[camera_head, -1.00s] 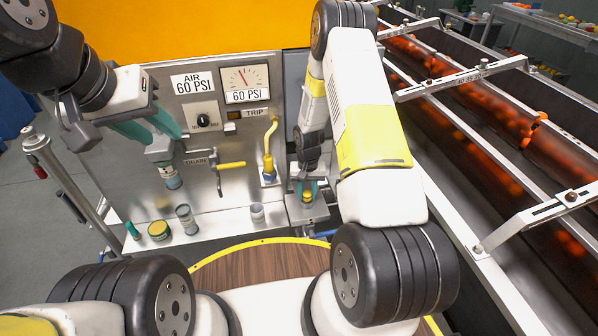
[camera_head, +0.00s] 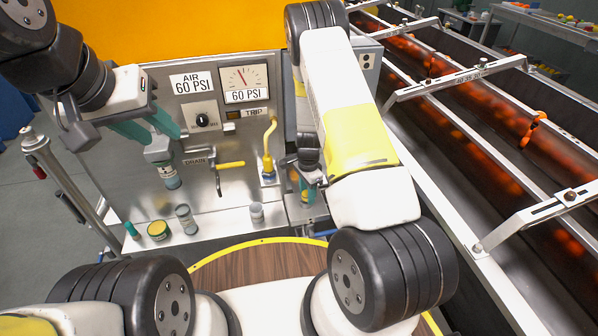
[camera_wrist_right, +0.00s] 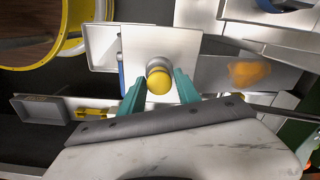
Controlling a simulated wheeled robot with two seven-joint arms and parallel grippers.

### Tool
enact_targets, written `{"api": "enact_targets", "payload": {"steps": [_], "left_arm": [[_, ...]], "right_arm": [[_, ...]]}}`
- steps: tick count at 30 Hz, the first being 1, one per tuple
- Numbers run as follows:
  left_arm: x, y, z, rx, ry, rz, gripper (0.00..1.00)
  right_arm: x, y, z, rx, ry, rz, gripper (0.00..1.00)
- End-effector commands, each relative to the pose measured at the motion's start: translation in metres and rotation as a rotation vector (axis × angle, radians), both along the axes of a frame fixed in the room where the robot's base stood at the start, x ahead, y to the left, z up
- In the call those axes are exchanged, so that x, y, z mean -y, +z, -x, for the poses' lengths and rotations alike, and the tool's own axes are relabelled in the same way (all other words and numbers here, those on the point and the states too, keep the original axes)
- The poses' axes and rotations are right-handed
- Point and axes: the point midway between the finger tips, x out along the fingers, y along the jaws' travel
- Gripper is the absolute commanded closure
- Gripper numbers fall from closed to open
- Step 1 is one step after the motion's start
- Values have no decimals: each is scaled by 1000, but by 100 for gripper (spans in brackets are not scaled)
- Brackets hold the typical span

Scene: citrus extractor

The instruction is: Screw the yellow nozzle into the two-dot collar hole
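The yellow nozzle (camera_wrist_right: 159,82) is seen end-on in the right wrist view, with a grey metal ring behind it on a pale plate. It is partly hidden in the head view (camera_head: 305,190). My right gripper (camera_wrist_right: 160,74) has its teal fingers on either side of the nozzle, with narrow gaps showing; it appears open. In the head view, my right gripper (camera_head: 309,190) is largely covered by its own arm. I cannot make out collar dots or how deep the nozzle sits.
A yellow-topped jar (camera_head: 157,230), a grey cylinder (camera_head: 185,219), a teal-capped piece (camera_head: 132,231) and a small pale cup (camera_head: 256,213) stand on the shelf. A yellow drain handle (camera_head: 230,165) and yellow pipe (camera_head: 269,150) stick out left of my right gripper. The conveyor (camera_head: 480,150) runs at the right.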

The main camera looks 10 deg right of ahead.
Motion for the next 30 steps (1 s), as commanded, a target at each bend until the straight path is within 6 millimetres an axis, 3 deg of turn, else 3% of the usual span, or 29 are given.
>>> {"api": "enact_targets", "payload": {"steps": [11,22,25,30], "left_arm": [[0,0,0,0,0,0,64],[0,0,0,0,0,0,64],[0,0,0,0,0,0,64],[0,0,0,0,0,0,64]], "right_arm": [[0,0,0,0,76,0,59],[-1,0,-2,1,878,0,59],[-2,0,-2,0,1010,0,59],[-2,0,-2,0,1057,0,59]]}}
